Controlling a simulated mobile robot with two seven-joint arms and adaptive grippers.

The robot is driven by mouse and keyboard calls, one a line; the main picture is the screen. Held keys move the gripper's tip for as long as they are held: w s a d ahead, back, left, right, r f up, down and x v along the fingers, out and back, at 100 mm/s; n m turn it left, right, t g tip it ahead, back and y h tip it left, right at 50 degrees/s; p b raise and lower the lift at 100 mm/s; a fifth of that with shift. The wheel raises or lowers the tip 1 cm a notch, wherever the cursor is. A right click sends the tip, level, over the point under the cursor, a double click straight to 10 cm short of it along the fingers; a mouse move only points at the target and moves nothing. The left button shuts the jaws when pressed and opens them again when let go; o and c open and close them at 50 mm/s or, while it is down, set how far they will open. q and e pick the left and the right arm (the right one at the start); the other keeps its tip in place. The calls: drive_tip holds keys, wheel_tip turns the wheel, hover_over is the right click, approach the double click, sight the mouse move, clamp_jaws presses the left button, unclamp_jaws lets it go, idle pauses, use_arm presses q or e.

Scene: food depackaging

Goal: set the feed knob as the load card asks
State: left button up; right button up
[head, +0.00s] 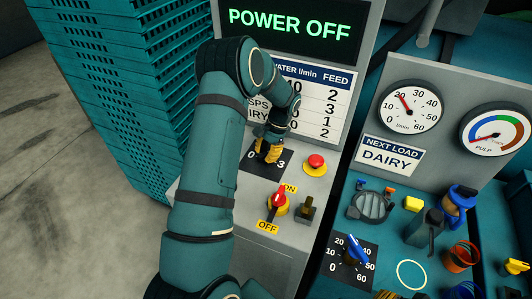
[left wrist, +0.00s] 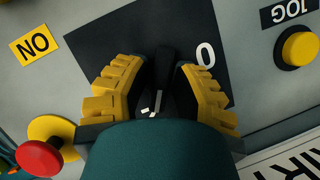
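The load card (head: 388,158) on the right panel reads NEXT LOAD DAIRY. The chart (head: 308,92) lists water and feed numbers; my arm covers part of it, and its bottom row, ending in IRY, shows feed 2. The feed dial plate (head: 287,157) is black, with 0 and 3 visible. My left gripper (head: 268,150) is at this plate. The 0 is right of the knob there. The knob's pointed number is hidden. My right gripper is not in view.
The display (head: 290,24) reads POWER OFF. A yellow JOG button (left wrist: 298,46) shows too. A blue water knob (head: 356,250) and loose parts are on the right.

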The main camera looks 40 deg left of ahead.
sight(265, 153)
use_arm(q)
drive_tip(key=shift+o, duration=1)
wheel_tip(265, 153, up, 10)
drive_tip(key=shift+s, duration=0.1)
